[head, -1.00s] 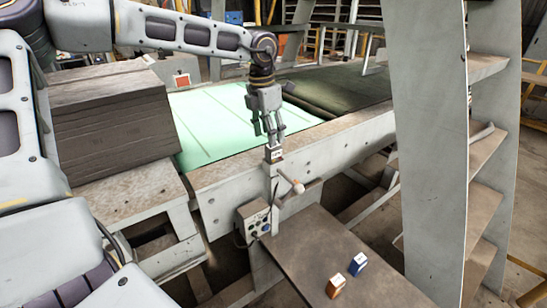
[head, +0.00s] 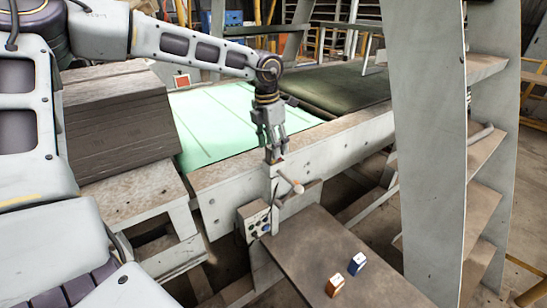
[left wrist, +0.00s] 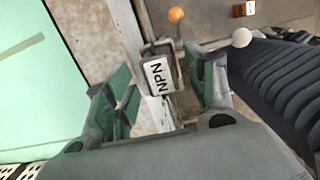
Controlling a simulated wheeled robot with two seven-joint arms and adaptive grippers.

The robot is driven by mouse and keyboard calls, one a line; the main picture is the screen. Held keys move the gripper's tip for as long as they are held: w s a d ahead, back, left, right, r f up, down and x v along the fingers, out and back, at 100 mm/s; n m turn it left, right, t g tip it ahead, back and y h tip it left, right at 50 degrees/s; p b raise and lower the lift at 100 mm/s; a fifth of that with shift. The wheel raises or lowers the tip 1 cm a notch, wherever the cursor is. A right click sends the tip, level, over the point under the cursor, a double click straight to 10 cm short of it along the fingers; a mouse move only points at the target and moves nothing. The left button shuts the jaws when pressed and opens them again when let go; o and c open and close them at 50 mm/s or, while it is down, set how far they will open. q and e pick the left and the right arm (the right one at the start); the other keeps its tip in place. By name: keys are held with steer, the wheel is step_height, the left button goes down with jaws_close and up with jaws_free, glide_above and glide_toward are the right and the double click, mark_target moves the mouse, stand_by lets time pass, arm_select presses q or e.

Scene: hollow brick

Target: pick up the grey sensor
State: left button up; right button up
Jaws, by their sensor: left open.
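The grey sensor (left wrist: 159,76) shows in the left wrist view as a small dark-grey block with a white label reading NPN. It lies between the two green-sided fingers of my left gripper (left wrist: 160,95), with a visible gap to the fingers. In the head view, my left gripper (head: 273,150) points down at the top of a grey bracket by the conveyor's side beam. Its fingers hide most or all of the sensor there. The left gripper is open. My right gripper is not in view.
A lever with a pale knob (head: 298,188) juts out just below the gripper, above a control box (head: 255,221). An orange block (head: 334,287) and a blue block (head: 357,263) sit on the brown bench (head: 310,250). A grey shelf frame (head: 428,150) stands at right.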

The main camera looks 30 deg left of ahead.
arm_select(q)
steer(key=shift+f, duration=0.5)
steer(key=shift+w+f, duration=0.1)
steer(key=shift+f, duration=0.4)
steer(key=c, duration=1.2)
steer(key=shift+o, duration=0.2)
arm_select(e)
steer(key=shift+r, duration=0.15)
